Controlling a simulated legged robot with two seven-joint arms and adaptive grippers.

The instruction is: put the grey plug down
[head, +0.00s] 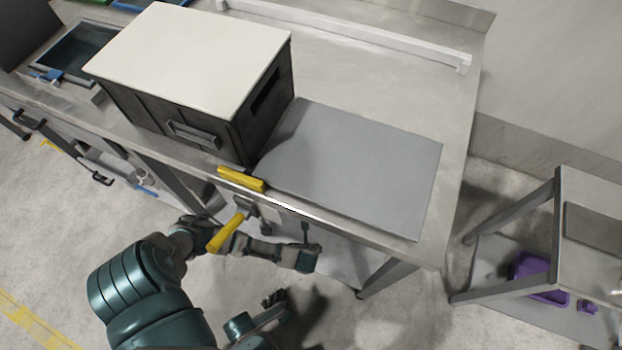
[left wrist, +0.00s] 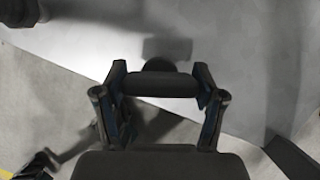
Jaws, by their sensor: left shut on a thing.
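The grey plug (left wrist: 162,86) is a dark, rounded bar with a round part behind it. It sits between the fingertips of my left gripper (left wrist: 160,95), which is shut on it in the left wrist view. In the head view my left arm reaches right along the front of the bench (head: 455,170). Its gripper end (head: 306,256) is in front of and below the bench edge, and the plug is hard to make out there. A small dark end at the bottom (head: 274,298) looks like my right gripper; its jaws are too small to read.
A box (head: 190,55) with a pale lid stands on the bench, beside a bare grey mat (head: 350,165). A side stand (head: 590,190) with a purple tray (head: 540,280) is at right.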

